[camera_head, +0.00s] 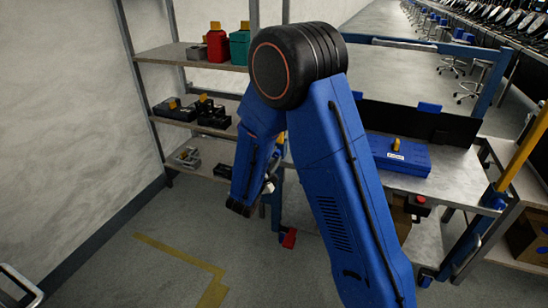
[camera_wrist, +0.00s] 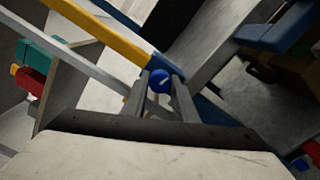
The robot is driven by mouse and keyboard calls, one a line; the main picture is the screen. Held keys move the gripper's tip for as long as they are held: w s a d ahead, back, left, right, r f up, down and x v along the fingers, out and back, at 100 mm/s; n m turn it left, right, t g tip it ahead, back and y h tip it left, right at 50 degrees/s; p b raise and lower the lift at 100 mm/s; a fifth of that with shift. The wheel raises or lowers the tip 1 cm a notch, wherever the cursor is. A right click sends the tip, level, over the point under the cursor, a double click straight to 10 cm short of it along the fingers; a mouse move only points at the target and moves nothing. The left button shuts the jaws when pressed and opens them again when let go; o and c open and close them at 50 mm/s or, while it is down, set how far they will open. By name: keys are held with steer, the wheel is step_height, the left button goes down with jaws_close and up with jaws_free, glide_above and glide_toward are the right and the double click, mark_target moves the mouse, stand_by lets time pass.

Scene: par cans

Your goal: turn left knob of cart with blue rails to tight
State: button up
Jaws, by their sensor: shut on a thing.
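The left knob (camera_wrist: 161,79) is a small blue round knob with a white line mark, in the middle of the wrist view. My gripper (camera_wrist: 160,88) is shut on it, one finger on each side. In the head view, my blue arm hides the knob and most of my gripper. The cart (camera_head: 450,188) is a grey bench with blue rails and posts, right of and behind my arm. A blue rail and a yellow bar (camera_wrist: 110,31) run up to the knob in the wrist view.
A blue case (camera_head: 400,158) lies on the cart's top. A shelf rack (camera_head: 165,52) with red and green containers and black bins stands at the back left. A red-ended part (camera_head: 289,238) sits low beside my arm.

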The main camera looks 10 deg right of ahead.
steer(key=m, duration=1.2)
steer(key=shift+f+m, duration=0.1)
steer(key=shift+m, duration=0.2)
steer(key=shift+s, duration=0.1)
stand_by(0.3)
steer(key=o, duration=1.1)
steer(key=shift+c, duration=0.2)
steer(key=v, duration=1.7)
steer(key=shift+s+a, duration=0.1)
